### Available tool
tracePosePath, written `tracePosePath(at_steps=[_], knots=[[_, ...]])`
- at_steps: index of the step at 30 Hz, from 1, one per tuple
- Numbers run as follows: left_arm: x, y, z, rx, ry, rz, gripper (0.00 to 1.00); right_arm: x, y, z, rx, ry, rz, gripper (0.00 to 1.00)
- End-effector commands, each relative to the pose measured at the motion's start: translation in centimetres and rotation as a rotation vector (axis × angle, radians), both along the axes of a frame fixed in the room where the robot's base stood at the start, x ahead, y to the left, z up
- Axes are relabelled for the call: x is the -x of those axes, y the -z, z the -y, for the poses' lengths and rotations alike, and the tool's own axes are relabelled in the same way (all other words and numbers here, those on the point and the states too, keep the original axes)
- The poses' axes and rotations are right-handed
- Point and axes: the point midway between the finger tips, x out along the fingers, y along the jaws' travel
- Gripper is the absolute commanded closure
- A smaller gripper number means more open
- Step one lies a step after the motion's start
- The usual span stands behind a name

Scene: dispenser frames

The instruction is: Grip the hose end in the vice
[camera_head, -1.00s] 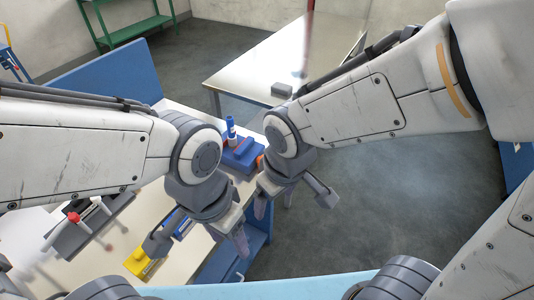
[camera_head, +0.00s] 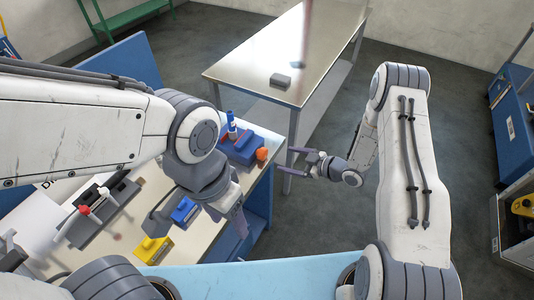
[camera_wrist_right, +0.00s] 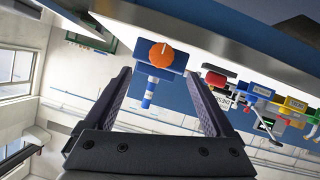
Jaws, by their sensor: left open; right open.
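A blue block-like fixture (camera_head: 243,152) with a round orange knob (camera_head: 262,154) stands at the bench's far right corner. A blue-and-white cylinder (camera_head: 231,126) stands up from it. I cannot tell for sure whether the fixture is the vice or the cylinder the hose end. My right gripper (camera_head: 294,161) is open and empty, off the bench edge, pointing left at the knob with a gap. In the right wrist view the knob (camera_wrist_right: 161,54) and cylinder (camera_wrist_right: 149,92) show between its open fingers. My left gripper (camera_head: 200,220) is open above the bench's front edge.
A grey fixture with a red-knobbed lever (camera_head: 86,212), a yellow block (camera_head: 153,250) and a small blue block (camera_head: 184,210) are on the bench. A metal table (camera_head: 265,55) stands behind. A blue cabinet (camera_head: 512,125) stands right. The floor between is clear.

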Motion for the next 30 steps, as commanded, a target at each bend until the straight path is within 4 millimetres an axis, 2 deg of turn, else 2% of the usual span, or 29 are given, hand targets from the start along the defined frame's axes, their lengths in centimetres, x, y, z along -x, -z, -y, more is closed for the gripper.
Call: tracePosePath(at_steps=[5,18,24,30], knots=[[0.0,-0.6,0.0,0.0,0.001,0.0,0.39,-0.1,0.4,-0.7,-0.03,-0.009,0.012,0.11],[0.0,-3.2,0.0,0.0,0.005,0.0,0.39,-4.6,3.2,-6.2,-0.028,-0.009,0.011,0.11],[0.0,-3.5,0.0,0.0,0.006,0.001,0.39,-5.6,3.9,-7.3,-0.028,-0.006,0.011,0.11],[0.0,-3.5,0.0,0.0,0.006,0.001,0.39,-5.8,4.1,-7.5,-0.028,-0.005,0.01,0.11]])
